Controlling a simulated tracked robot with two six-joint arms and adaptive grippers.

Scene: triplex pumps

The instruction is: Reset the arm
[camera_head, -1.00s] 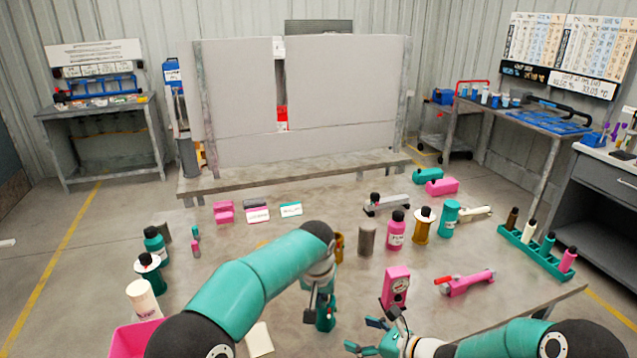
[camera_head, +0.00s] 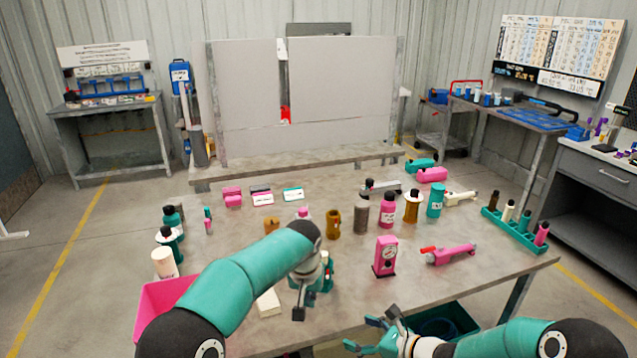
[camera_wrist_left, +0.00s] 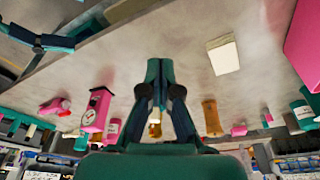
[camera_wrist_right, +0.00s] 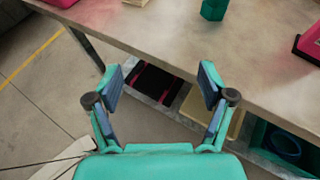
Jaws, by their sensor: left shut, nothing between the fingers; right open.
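My left arm reaches over the table's front half from the left. Its gripper (camera_head: 303,304) hangs there, shut and empty; in the left wrist view its fingers (camera_wrist_left: 157,72) meet, with no object between them. My right gripper (camera_head: 376,334) is open and empty near the table's front edge. In the right wrist view its fingers (camera_wrist_right: 160,82) are wide apart, with the table edge and lower shelf beyond them. A pink gauge box (camera_head: 384,257) stands on the table, apart from both grippers. A teal part behind my left gripper is partly hidden.
The table (camera_head: 340,300) carries several pink, teal and brown bottles at the back, a pink tool (camera_head: 448,254) and a teal rack (camera_head: 514,230) at the right. A pink bin (camera_head: 160,300) sits front left. A grey panel (camera_head: 340,80) stands behind. Floor is clear left.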

